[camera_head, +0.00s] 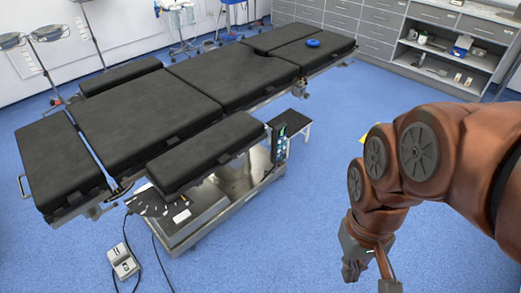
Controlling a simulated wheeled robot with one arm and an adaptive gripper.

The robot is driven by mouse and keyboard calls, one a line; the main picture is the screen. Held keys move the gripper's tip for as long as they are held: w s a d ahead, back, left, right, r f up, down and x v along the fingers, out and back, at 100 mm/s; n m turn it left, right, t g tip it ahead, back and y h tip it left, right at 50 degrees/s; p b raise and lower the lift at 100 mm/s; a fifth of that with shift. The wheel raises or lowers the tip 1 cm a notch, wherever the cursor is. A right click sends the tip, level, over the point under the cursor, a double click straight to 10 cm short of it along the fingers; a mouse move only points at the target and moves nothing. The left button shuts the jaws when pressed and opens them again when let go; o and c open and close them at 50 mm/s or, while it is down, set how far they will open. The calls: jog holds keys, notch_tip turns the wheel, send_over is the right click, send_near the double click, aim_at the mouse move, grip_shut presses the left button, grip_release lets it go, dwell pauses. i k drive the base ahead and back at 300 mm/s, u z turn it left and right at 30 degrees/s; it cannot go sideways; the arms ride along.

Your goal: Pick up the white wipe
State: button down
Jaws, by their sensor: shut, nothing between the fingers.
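I cannot make out a white wipe for certain. A small white patch (181,216) shows on the base of the operating table, too small to tell what it is. The black-padded operating table (185,85) stands across the left and middle of the view. My gripper (368,268) hangs low at the bottom right, over the blue floor and well apart from the table. It is shut and holds nothing. Part of it is cut off by the lower edge of the picture.
A blue ring-shaped thing (313,43) lies on the table's far end. A foot pedal (122,262) with cables is on the floor at lower left. A small black step (290,124) stands beside the table. Grey cabinets (375,30) line the back. Floor between table and arm is mostly clear.

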aim_at(181, 217)
jog(key=z, duration=0.45)
jog(key=i, duration=1.65)
jog(key=u, duration=3.15)
jog(key=i, duration=0.5)
jog(key=u, duration=0.1)
